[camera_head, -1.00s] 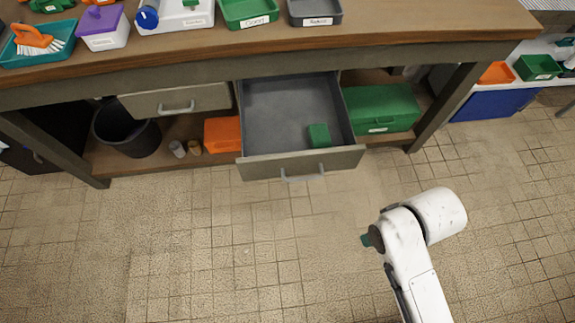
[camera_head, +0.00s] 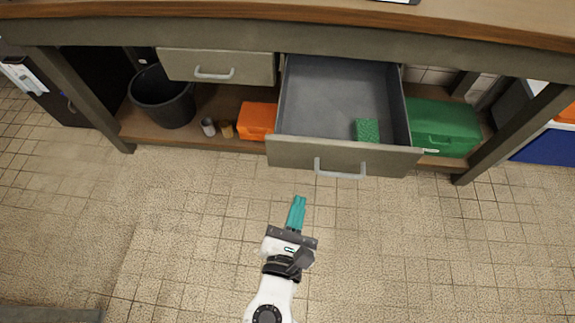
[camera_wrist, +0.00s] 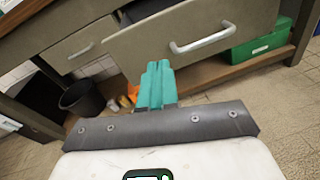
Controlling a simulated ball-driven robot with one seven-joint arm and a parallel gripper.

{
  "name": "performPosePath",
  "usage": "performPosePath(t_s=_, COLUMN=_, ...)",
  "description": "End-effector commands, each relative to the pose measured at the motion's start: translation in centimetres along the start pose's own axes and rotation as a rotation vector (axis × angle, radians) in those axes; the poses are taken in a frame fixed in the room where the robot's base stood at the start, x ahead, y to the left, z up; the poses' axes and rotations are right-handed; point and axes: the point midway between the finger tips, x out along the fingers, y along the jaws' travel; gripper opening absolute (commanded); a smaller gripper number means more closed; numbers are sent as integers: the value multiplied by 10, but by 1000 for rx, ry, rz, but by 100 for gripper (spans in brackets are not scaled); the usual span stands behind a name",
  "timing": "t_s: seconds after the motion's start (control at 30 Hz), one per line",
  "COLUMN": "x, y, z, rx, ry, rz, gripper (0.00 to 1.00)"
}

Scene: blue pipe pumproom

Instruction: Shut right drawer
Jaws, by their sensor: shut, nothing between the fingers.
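The right drawer (camera_head: 298,152) is pulled well out of the workbench, with its grey inside showing and a green block (camera_head: 367,131) lying in it near the front right. Its front has a pale bar handle (camera_head: 340,170). In the wrist view the drawer front (camera_wrist: 150,45) and handle (camera_wrist: 202,40) are ahead, above and right of the fingers. My gripper (camera_head: 298,202) has teal fingers pressed together and empty. It appears in front of the drawer, a little left of the handle and apart from it. In the wrist view the gripper (camera_wrist: 155,70) is also shut.
The left drawer (camera_head: 216,68) is closed. On the lower shelf are a black bucket (camera_head: 163,98), an orange box (camera_head: 257,120), small cans and a green box (camera_head: 442,126). Bench legs stand at both sides. The tiled floor before the drawer is clear.

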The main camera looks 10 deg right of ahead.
Motion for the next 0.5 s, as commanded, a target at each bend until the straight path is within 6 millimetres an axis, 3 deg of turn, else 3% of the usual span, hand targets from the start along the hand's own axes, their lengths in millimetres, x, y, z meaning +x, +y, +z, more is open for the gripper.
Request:
performPosePath(t_s=0.1, x=-20, y=27, z=-11, rx=-136, ry=-66, rz=103, gripper=0)
performPosePath(t_s=0.23, x=-25, y=37, z=-10, rx=-188, ry=-97, rz=138, gripper=0)
performPosePath(t_s=0.37, x=-12, y=39, z=-9, rx=-188, ry=-98, rz=136, gripper=0)
performPosePath(t_s=0.5, x=13, y=42, z=-7, rx=-185, ry=-98, rz=133, gripper=0)
